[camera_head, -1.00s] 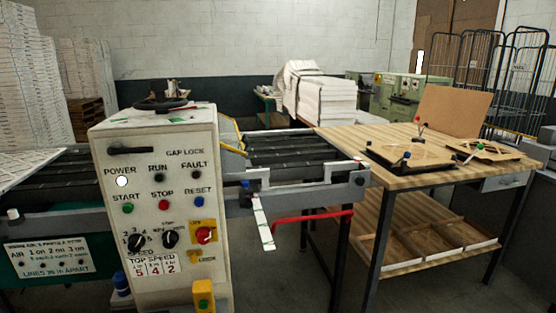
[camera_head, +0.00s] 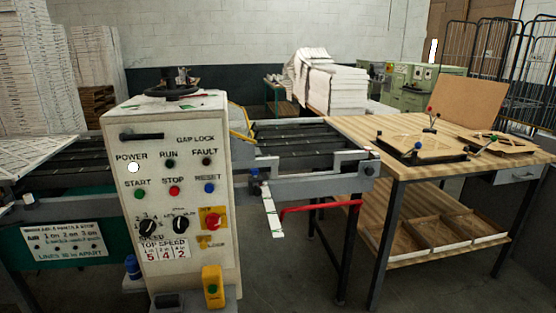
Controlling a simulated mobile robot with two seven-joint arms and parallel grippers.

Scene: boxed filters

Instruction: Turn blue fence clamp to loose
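A small blue knob (camera_head: 254,172) on a dark mount sits on the grey side rail (camera_head: 315,165) of the feeder, just right of the control cabinet. It looks like the blue fence clamp, but it is too small to tell its turn position. A white ruler-like strip (camera_head: 270,213) hangs below it. Neither of my grippers shows in the head view.
The control cabinet (camera_head: 165,115), with buttons and dials, stands left of the knob. A red bar (camera_head: 320,207) juts out below the rail. A wooden table (camera_head: 345,123) with jigs stands right. Grey floor is free between the cabinet and table.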

